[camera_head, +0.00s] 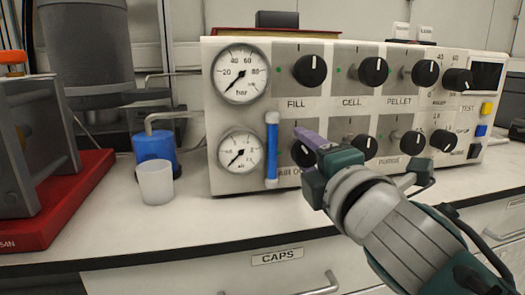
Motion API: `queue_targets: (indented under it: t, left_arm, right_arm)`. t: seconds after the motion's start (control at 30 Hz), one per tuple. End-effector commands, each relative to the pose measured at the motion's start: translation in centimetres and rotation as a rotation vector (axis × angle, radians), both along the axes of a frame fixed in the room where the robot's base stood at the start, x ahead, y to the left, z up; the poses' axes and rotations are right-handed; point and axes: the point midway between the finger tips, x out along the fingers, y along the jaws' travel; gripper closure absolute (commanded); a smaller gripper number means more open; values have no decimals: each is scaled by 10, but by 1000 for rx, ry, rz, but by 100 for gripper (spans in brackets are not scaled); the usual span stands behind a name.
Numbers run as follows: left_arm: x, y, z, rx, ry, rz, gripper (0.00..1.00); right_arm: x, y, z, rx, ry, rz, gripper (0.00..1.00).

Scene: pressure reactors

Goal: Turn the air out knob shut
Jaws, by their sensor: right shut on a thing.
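The air out knob (301,155) is a black round knob in the lower row of the white control panel (223,112), above a partly covered "AIR OUT" label. My right gripper (308,142), with purple fingers and a dark green body, comes in from the lower right. Its fingers are shut on the air out knob and cover its upper right part. The knob's pointer is hidden, so its angle cannot be told. My left gripper is not in view.
Other black knobs, such as the FILL knob (309,70), sit close by. Two gauges (240,73) and a blue tube (271,147) are to the left. A white cup (155,182) stands on the counter (200,218).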

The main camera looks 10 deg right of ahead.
Motion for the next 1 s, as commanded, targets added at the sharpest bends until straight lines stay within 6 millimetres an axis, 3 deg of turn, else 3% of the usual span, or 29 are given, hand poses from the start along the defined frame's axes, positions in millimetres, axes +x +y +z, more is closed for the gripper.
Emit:
queue_targets:
  t: [0.5,1.0]
  left_arm:
    - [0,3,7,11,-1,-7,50]
    - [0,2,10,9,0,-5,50]
  right_arm:
    - [0,1,1,452,16,1,100]
    - [0,1,0,647,21,1,100]
